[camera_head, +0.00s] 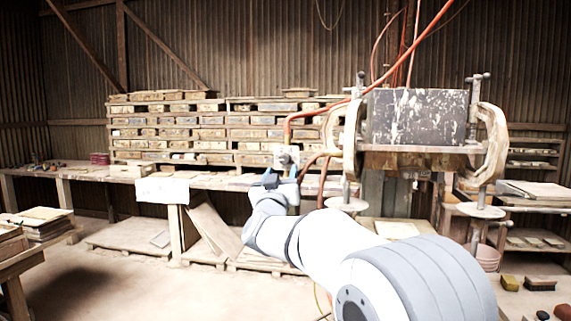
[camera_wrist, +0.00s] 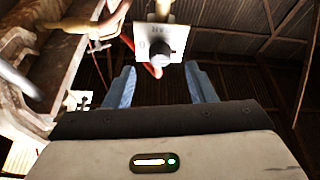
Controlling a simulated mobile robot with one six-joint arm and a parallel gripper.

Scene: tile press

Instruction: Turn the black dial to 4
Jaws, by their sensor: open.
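My gripper (camera_head: 282,176) reaches up toward the plate. In the wrist view its two blue fingers (camera_wrist: 160,82) are apart and empty, with the dial beyond their tips and between their lines. I see no contact with the dial. The dial's current setting cannot be read.
A large press (camera_head: 416,118) with a dark block and curved clamps stands to the right of the plate. An orange hose (camera_head: 320,108) runs close by the plate. A long workbench (camera_head: 100,173) and shelves of stacked trays (camera_head: 180,128) stand behind.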

